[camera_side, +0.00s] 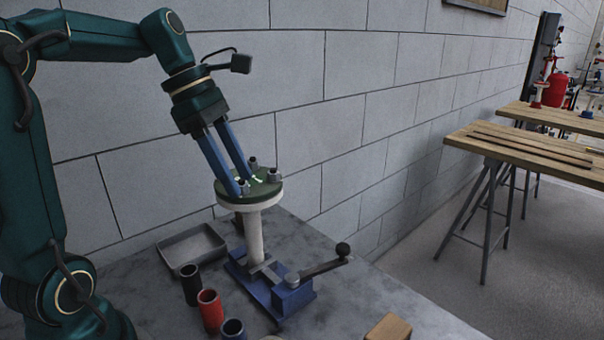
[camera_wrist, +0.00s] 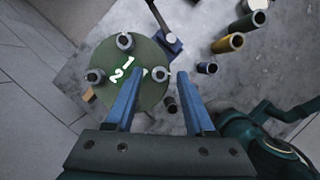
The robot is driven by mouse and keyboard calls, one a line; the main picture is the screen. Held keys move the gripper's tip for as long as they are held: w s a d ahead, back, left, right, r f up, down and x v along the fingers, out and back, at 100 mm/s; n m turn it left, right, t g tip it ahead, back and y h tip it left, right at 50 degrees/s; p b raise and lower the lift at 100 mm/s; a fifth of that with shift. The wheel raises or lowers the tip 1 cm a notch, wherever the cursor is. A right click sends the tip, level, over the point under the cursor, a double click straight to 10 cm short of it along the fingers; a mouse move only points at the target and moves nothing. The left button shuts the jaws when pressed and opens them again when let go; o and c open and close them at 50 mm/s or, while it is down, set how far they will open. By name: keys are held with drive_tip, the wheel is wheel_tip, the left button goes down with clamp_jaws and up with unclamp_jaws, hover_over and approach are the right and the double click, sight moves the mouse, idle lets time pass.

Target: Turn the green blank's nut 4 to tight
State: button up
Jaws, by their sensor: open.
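The green blank (camera_side: 262,192) is a round disc on top of a pale post, which rises from a blue vise (camera_side: 293,297). Its face (camera_wrist: 108,57) carries white numbers; 1 and 2 are readable in the wrist view. Dark-collared nuts stand on it: one by the 1 (camera_wrist: 125,41), one by the 2 (camera_wrist: 95,76), and one at the right edge (camera_wrist: 160,74). No clear 4 is readable. My gripper (camera_wrist: 161,76) is open, its blue fingers pointing down at the blank. The right-edge nut appears between the fingertips in the wrist view; contact cannot be told. The left finger hides part of the disc.
A grey metal tray (camera_side: 192,248) lies behind the vise's left side. A black tube (camera_side: 190,285), a red tube (camera_side: 210,310) and a blue tube (camera_side: 233,329) stand in front. The vise handle (camera_side: 322,267) sticks out right. A wooden block (camera_side: 388,328) sits near the front edge.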

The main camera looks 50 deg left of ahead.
clamp_jaws()
drive_tip(key=shift+m, duration=0.4)
drive_tip(key=m, duration=0.1)
drive_tip(key=m+g, duration=0.1)
drive_tip(key=shift+w+a+m+h, duration=0.1)
drive_tip(key=shift+w+m+h, duration=0.05)
drive_tip(key=shift+m+h, duration=0.15)
drive_tip(key=m+g, duration=0.1)
drive_tip(key=m, duration=0.2)
drive_tip(key=shift+w+m, duration=0.15)
drive_tip(key=shift+m, duration=0.25)
drive_tip(key=m+g, duration=0.1)
drive_tip(key=m, duration=0.2)
drive_tip(key=shift+w+g, duration=0.2)
drive_tip(key=shift+g, duration=0.2)
drive_tip(key=shift+w+m+g, duration=0.1)
drive_tip(key=shift+m+g, duration=0.5)
drive_tip(key=shift+m, duration=1.3)
